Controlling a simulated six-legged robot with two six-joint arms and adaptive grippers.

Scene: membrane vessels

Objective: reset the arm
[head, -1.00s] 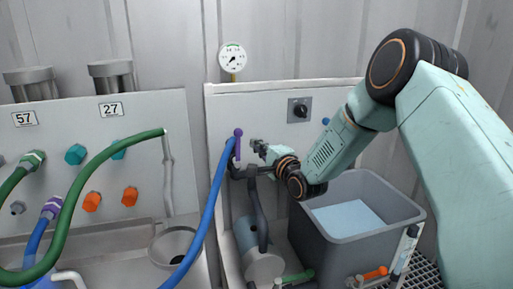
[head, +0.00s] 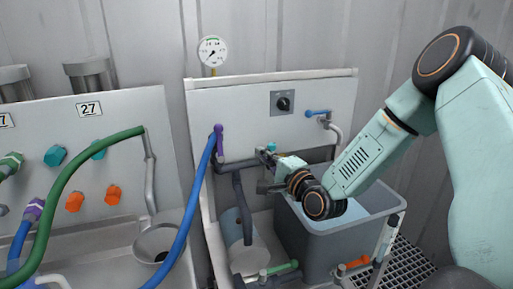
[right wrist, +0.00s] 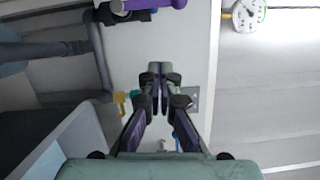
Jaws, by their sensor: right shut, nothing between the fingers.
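My right gripper (head: 264,170) is in front of the white panel (head: 240,105), to the right of a purple valve handle (head: 218,138) and apart from it. The right arm comes in from the right, above the grey tank. In the right wrist view the two fingers (right wrist: 160,72) are together at the tips, with nothing between them. The purple handle shows at the top of that view (right wrist: 150,5), beyond the fingertips. My left gripper is not in view.
A grey tank (head: 300,245) with bluish liquid stands below the arm. A blue hose (head: 190,220) and a green hose (head: 75,165) run at the left. A gauge (head: 212,51), a black knob (head: 283,103) and a blue valve handle (head: 317,113) are on or above the panel.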

